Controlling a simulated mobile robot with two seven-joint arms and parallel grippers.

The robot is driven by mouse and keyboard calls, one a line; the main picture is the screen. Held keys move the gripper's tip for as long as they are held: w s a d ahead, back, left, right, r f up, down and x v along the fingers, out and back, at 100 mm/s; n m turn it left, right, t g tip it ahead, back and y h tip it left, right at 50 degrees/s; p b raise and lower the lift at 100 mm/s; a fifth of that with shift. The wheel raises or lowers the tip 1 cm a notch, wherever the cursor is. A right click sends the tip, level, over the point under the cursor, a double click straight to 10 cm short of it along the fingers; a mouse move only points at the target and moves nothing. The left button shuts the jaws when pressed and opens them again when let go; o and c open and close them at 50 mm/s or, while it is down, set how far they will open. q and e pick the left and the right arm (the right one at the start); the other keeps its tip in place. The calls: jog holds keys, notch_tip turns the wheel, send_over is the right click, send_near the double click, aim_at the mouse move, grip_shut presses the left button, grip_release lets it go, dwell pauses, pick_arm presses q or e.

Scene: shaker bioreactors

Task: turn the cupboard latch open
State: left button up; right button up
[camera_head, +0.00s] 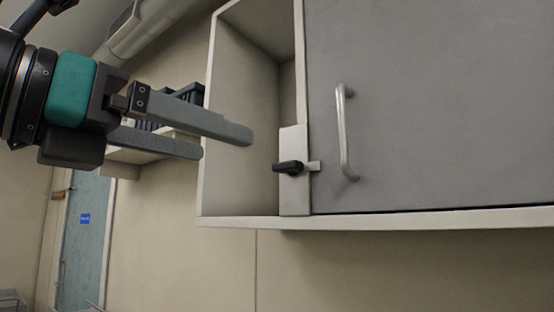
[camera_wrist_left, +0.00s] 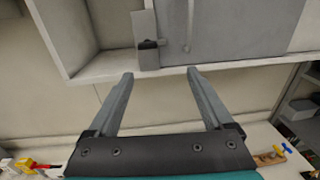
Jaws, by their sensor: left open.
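The cupboard latch (camera_head: 288,167) is a small black handle on a pale plate (camera_head: 294,195), left of the grey cupboard door (camera_head: 430,100). The handle lies about horizontal, with a pale tab reaching toward the door edge. In the left wrist view the latch (camera_wrist_left: 149,44) is beyond the fingertips. The door has a vertical metal handle (camera_head: 344,130) and appears closed. My left gripper (camera_head: 226,142) is open and empty, left of the latch and apart from it. It also shows in the left wrist view (camera_wrist_left: 160,75). My right gripper is not in view.
An open cupboard compartment (camera_head: 245,100) is left of the latch. The cupboard's bottom edge (camera_head: 400,219) runs below the door. A shelf with dark items (camera_head: 185,95) and a blue door (camera_head: 82,240) are further back. Small items (camera_wrist_left: 28,165) lie on a surface below.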

aim_at(283, 162)
pick_arm(q)
jog(key=shift+n+t+y, duration=0.4)
jog(key=shift+t+y, duration=0.1)
jog(key=shift+t, duration=0.1)
jog(key=p+x, duration=0.1)
jog(key=x, duration=0.3)
jog(key=p+x, duration=0.1)
jog(key=x, duration=0.4)
jog(key=a+p+x, duration=0.1)
jog(key=x, duration=0.4)
jog(key=shift+w+r, duration=0.4)
jog(key=shift+w, duration=0.15)
jog(key=shift+c, duration=0.2)
grip_shut()
